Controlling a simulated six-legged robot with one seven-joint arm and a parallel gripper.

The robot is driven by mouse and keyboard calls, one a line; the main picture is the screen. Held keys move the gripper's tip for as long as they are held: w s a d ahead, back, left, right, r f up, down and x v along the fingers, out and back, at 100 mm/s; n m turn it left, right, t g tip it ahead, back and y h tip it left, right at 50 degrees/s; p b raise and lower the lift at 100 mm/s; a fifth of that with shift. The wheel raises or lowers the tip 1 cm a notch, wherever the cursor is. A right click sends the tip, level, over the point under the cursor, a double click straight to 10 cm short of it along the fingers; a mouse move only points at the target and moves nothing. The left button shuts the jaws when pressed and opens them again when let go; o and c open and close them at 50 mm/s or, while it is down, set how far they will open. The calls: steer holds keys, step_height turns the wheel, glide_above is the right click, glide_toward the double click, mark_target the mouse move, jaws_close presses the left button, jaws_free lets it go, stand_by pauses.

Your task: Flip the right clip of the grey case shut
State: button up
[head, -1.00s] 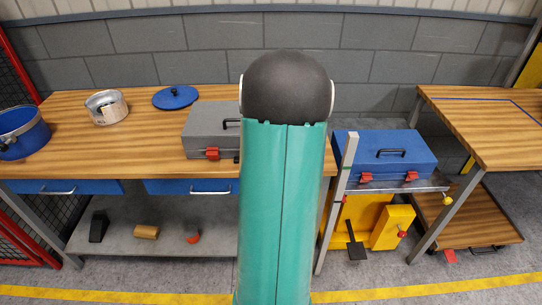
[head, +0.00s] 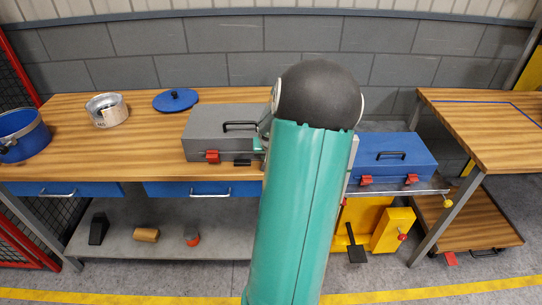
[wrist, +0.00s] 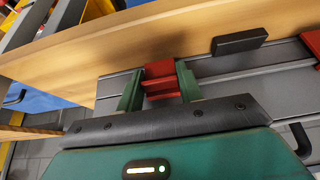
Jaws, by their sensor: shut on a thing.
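In the head view my arm hides the case's right end and most of the gripper. I cannot tell the exact angle of the right clip.
A small black block (head: 242,163) lies before the case, between the clips, and shows in the wrist view (wrist: 239,41). A blue case (head: 395,150) with red clips stands to the right. A pot (head: 107,110) and a blue lid (head: 175,99) are left.

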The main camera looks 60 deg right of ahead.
steer(key=o, duration=1)
steer(key=shift+f, duration=0.1)
steer(key=v, duration=1.4)
